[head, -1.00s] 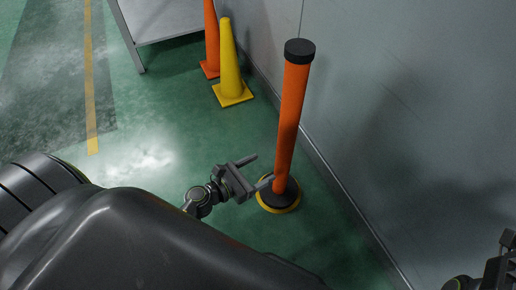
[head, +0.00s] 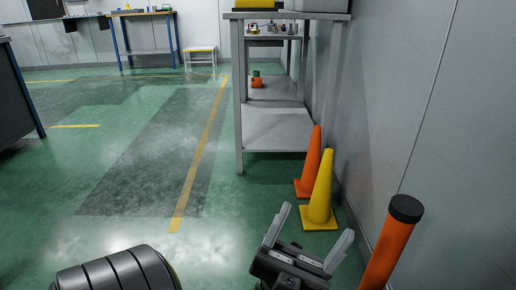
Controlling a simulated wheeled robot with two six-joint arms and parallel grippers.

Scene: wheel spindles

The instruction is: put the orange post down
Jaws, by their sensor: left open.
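The orange post (head: 388,250) with a black cap stands at the lower right of the head view, close to the grey wall. Its lower part and base are below the picture's edge. My left gripper (head: 315,222) is at the bottom centre, left of the post. Its two fingers are spread apart and point up and away, with nothing between them. A gap shows between the right finger and the post in the picture. My right gripper is not in view.
A yellow cone (head: 320,192) and an orange cone (head: 309,165) stand by the wall beyond the gripper. A grey shelf rack (head: 278,128) stands behind them. A blue-legged table (head: 146,50) and a low stool (head: 200,50) are far back.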

